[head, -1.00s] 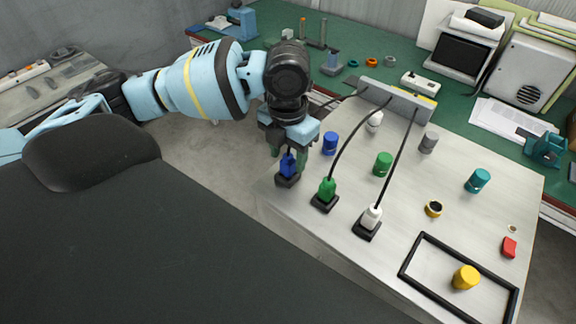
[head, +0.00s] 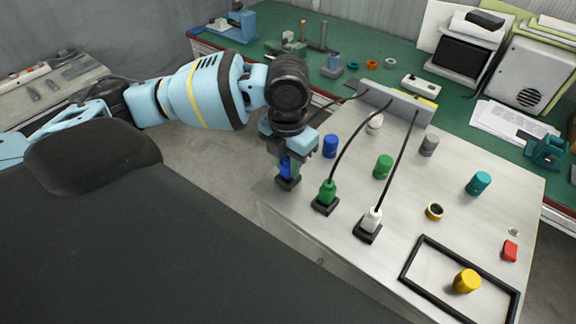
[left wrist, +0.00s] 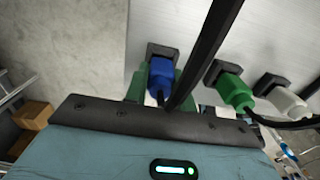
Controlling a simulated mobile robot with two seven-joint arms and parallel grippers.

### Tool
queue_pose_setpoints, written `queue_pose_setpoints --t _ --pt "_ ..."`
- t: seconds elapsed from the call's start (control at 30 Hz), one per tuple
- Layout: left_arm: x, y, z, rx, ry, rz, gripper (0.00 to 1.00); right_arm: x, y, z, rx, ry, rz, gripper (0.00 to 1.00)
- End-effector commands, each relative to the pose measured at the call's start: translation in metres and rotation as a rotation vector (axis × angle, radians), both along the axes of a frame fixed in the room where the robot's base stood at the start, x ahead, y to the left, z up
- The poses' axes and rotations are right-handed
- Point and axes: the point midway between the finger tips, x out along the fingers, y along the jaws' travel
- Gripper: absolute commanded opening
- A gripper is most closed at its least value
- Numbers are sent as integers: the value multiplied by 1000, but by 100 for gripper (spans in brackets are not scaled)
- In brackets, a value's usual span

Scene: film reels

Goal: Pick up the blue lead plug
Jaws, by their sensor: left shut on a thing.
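The blue lead plug (head: 285,167) stands in a black socket (head: 288,184) at the left corner of the pale table. My left gripper (head: 287,160) is over it from above, shut on the plug. The left wrist view shows the blue plug (left wrist: 161,76) between green finger pads, still at its black socket (left wrist: 162,51). A black cable crosses that view and hides part of the right side. A green plug (head: 328,190) and a white plug (head: 372,218) stand in their own black sockets to the right. My right gripper is not in view.
Black leads arch from the plugs to a grey block (head: 400,102) at the table's back. Blue (head: 330,146), green (head: 383,167) and teal (head: 478,183) cylinders stand about. A black frame (head: 408,262) surrounds a yellow cylinder (head: 467,281) at front right.

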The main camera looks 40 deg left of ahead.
Motion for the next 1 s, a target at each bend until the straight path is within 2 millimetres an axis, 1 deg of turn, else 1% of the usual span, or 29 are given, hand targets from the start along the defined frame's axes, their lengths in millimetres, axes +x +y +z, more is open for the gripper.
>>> queue_pose_setpoints --t 0.07,0.17,0.5,0.6,0.7,0.8,0.93,1.0 --pt "0 0 3 0 -1 0 2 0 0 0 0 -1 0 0" --pt "1 0 12 -1 -3 -1 2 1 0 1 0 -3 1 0" --pt "1 0 74 -1 -4 0 2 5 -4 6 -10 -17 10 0" --pt "1 0 87 -1 -2 0 2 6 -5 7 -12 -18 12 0" --pt "1 0 96 -2 -1 1 2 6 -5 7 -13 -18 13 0" --pt "0 0 100 -1 1 0 2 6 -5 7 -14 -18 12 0" --pt "1 -1 100 -1 3 0 2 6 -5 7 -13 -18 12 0" --pt "3 -5 100 -2 2 0 2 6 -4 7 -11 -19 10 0"
